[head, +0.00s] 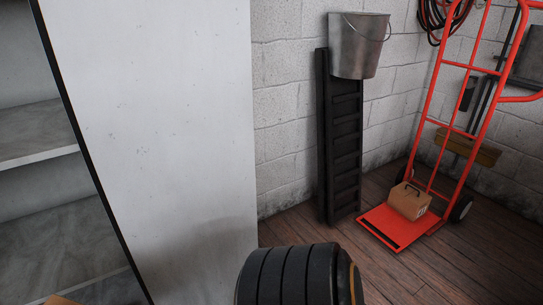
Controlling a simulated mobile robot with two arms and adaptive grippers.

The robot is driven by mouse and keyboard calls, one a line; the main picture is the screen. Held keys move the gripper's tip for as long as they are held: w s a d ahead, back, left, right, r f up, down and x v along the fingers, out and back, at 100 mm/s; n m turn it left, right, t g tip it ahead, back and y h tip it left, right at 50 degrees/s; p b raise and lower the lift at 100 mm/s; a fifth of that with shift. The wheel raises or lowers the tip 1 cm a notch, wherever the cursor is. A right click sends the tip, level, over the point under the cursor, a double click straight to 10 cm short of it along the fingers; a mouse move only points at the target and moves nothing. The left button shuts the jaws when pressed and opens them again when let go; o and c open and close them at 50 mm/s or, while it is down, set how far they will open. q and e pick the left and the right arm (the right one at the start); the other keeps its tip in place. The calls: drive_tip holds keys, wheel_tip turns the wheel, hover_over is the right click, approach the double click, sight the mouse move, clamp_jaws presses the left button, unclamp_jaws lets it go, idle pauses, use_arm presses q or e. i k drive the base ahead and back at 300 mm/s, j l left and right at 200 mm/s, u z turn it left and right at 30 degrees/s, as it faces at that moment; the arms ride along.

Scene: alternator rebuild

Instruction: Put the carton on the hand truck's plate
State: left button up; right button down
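A small brown carton (408,202) with a dark handle-like shape on top and pale marks on one side sits at the back of the hand truck's red plate (376,222). It is close to the uprights of the red hand truck (432,118), which stands upright at the right by the wall. The front of the plate is bare apart from a dark strip. Neither of my grippers is in view. A tan corner (62,300) shows at the bottom left edge, too cut off to identify.
A tall pale cabinet side (155,140) fills the left, beside grey shelves (40,135). A black ribbed rounded thing (290,278) blocks the bottom centre. A metal bucket (357,50) appears above a black slatted panel (346,140) by the wall. Wooden floor (475,270) is clear at bottom right.

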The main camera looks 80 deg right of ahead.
sight(391, 224)
drive_tip(key=l+z, duration=0.15)
drive_tip(key=z, duration=0.3)
drive_tip(key=l+z, duration=0.15)
drive_tip(key=z, duration=0.25)
drive_tip(key=l+z, duration=0.2)
drive_tip(key=z, duration=0.25)
drive_tip(key=l+z, duration=0.15)
drive_tip(key=l, duration=0.25)
drive_tip(key=i+l+z, duration=0.2)
drive_tip(key=l, duration=0.15)
drive_tip(key=l+z, duration=0.15)
drive_tip(key=l, duration=0.25)
drive_tip(key=i+l+z, duration=0.2)
drive_tip(key=l, duration=0.15)
drive_tip(key=l+z, duration=0.15)
drive_tip(key=l, duration=0.2)
drive_tip(key=i+l, duration=0.2)
drive_tip(key=l, duration=0.2)
drive_tip(key=i+l, duration=0.2)
drive_tip(key=l, duration=0.2)
drive_tip(key=i+l, duration=0.2)
drive_tip(key=l, duration=0.15)
